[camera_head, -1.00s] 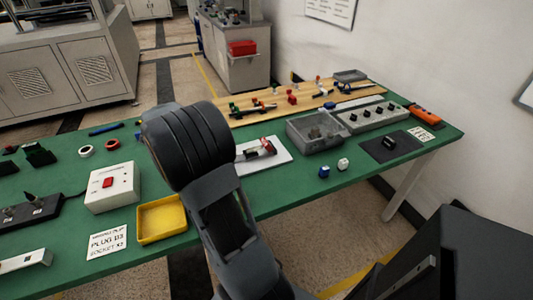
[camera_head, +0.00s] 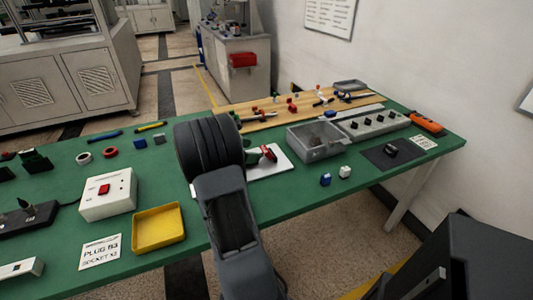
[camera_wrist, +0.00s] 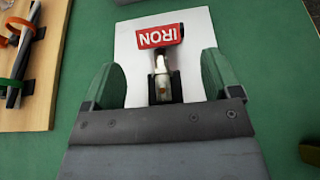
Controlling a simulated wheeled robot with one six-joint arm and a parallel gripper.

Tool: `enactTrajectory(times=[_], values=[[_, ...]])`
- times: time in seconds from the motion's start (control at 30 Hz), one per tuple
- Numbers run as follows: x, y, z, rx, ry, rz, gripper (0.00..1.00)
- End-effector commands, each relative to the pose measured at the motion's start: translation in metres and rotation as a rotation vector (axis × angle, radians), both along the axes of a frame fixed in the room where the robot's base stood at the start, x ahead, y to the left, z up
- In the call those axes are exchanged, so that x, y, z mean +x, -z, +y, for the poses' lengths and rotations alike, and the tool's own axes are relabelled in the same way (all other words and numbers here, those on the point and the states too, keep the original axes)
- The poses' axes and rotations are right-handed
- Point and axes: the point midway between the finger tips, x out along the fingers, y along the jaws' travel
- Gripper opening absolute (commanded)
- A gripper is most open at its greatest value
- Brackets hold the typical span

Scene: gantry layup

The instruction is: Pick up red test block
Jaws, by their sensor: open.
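In the head view the red piece (camera_head: 269,153) shows just right of my arm, which hides my gripper there.
The green table (camera_head: 190,265) holds a yellow tray (camera_head: 158,246), a white box with a red switch (camera_head: 107,205), a grey bin (camera_head: 318,154) and a knobbed panel (camera_head: 372,135). Small blue (camera_head: 325,180) and white (camera_head: 345,172) blocks stand near the front edge. The wooden board (camera_wrist: 40,70) is at left in the wrist view.

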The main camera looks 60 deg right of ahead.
Motion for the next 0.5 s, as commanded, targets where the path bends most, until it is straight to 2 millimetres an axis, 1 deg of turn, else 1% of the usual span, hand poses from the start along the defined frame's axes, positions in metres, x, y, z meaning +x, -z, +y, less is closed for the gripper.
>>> enactTrajectory(times=[0.03, 0.1, 0.23, 0.37, 0.5], values=[[-0.005, 0.006, -0.006, 0.001, 0.003, 0.003, 0.83], [-0.01, 0.011, -0.013, 0.001, 0.003, 0.002, 0.83], [-0.018, 0.016, -0.024, 0.0, 0.002, 0.001, 0.83], [-0.022, 0.019, -0.03, 0.001, 0.002, 0.0, 0.83], [-0.022, 0.019, -0.031, 0.0, 0.001, 0.0, 0.83]])
